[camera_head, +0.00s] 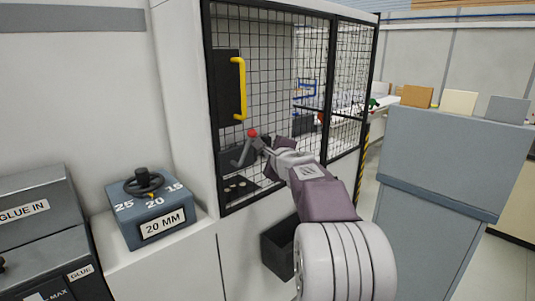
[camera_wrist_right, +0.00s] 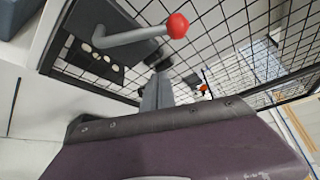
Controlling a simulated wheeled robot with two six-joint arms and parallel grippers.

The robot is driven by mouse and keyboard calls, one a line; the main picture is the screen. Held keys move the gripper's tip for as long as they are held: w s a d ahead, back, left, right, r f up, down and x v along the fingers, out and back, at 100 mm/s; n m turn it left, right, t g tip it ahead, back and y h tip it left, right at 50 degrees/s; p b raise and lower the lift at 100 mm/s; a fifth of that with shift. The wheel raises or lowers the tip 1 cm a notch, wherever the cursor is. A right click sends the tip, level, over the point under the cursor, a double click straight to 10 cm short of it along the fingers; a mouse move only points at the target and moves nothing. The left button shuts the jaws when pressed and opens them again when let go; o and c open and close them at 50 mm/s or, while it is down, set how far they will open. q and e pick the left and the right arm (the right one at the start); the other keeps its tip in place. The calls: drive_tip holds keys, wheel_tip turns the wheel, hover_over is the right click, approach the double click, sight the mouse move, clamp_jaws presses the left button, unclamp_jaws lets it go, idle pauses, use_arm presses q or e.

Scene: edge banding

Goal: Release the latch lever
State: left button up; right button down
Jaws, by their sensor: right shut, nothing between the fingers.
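The latch lever (camera_head: 241,153) is a bent grey rod with a red ball knob (camera_head: 252,133). It stands in front of the black mesh door, below the yellow handle. In the right wrist view the lever's rod (camera_wrist_right: 130,37) runs across the upper left to the red knob (camera_wrist_right: 177,25). My right gripper (camera_head: 262,145) is shut and empty, close beside the knob on its right. In the right wrist view its fingers (camera_wrist_right: 157,93) point up below the knob, with a gap showing between them and it. My left gripper is not in view.
A yellow handle (camera_head: 239,90) is on the mesh door (camera_head: 270,60) above the lever. A blue-grey dial box (camera_head: 150,212) marked 20 MM and a glue unit (camera_head: 40,230) stand at left. A grey cabinet (camera_head: 440,165) stands at right. An open dark bin (camera_head: 278,250) is below.

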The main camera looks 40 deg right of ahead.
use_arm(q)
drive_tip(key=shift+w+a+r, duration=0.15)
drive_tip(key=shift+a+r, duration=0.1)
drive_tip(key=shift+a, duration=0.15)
use_arm(e)
drive_tip(key=v, duration=0.8)
drive_tip(key=shift+s+a+r, duration=0.15)
drive_tip(key=shift+a+r, duration=0.15)
drive_tip(key=shift+a, duration=0.25)
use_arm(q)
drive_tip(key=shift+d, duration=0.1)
use_arm(e)
drive_tip(key=shift+d, duration=0.1)
